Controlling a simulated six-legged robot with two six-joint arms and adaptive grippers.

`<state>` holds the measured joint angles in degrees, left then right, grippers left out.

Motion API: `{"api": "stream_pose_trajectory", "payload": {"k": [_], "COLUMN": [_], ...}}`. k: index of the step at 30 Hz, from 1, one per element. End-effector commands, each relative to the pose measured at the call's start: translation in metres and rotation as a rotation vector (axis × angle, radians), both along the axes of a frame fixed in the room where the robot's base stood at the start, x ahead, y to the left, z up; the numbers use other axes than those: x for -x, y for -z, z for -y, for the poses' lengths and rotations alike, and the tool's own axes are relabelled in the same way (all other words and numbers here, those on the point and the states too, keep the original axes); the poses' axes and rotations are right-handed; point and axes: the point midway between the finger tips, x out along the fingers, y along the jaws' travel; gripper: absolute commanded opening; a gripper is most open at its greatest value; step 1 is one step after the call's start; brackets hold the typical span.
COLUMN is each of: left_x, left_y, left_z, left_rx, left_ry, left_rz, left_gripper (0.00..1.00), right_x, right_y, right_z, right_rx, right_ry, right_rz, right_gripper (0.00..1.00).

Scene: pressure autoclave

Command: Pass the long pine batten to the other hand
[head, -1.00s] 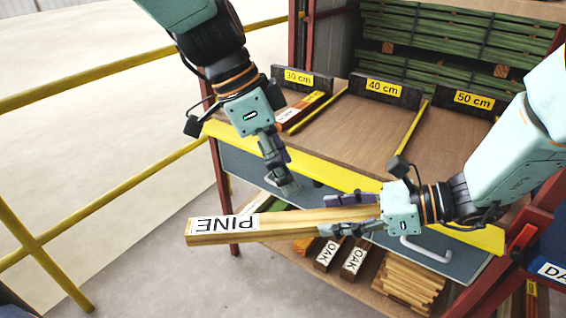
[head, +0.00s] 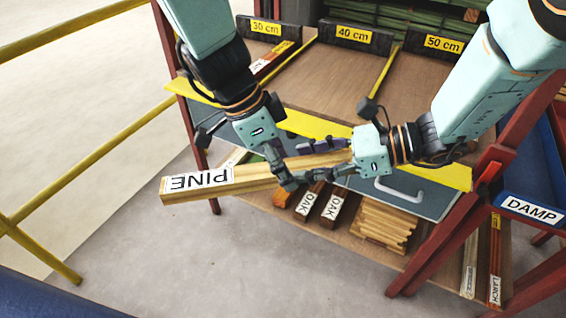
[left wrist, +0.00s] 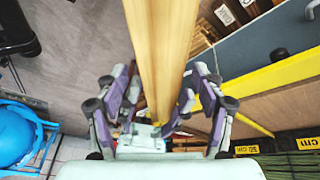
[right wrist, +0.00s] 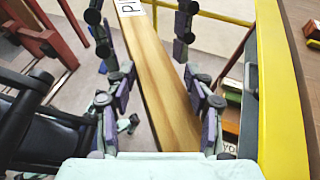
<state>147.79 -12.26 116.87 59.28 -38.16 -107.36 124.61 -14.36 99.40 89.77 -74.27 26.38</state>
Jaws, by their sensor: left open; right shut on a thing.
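The long pine batten (head: 250,178) is pale wood with a white PINE label near its left end. It is held in the air in front of the rack, slanting up to the right. My right gripper (head: 322,158) is shut on its right part. My left gripper (head: 280,172) is open at the batten's middle, left of the right gripper. In the left wrist view the batten (left wrist: 160,45) runs between my left gripper's spread fingers (left wrist: 163,100). The right wrist view shows the batten (right wrist: 160,85) between my right gripper's fingers.
Behind is a rack with a wooden shelf (head: 345,75) marked 30, 40 and 50 cm, with a yellow edge. Oak pieces (head: 333,208) and a stack of battens (head: 383,225) lie below. A blue DAMP tray (head: 535,180) stands right. A yellow railing (head: 90,177) runs left.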

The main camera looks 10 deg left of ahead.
Motion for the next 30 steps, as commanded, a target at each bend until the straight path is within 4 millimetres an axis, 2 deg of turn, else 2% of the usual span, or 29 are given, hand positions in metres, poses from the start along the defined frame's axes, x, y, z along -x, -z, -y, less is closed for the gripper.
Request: {"api": "stream_pose_trajectory", "payload": {"k": [11, 30], "left_x": [-0.0005, -0.0025], "left_y": [0.0044, 0.0028], "left_z": [0.0018, 0.0026], "left_rx": [-0.001, 0.003], "left_ry": [0.001, -0.005], "left_rz": [0.001, 0.004], "left_gripper": [0.68, 0.14], "right_x": [-0.0003, 0.0012], "right_y": [-0.0008, -0.0003], "right_z": [-0.0001, -0.0006], "right_rx": [-0.001, -0.002], "right_ry": [0.001, -0.002], "right_rz": [0.001, -0.002], "right_gripper": [0.09, 0.08]}}
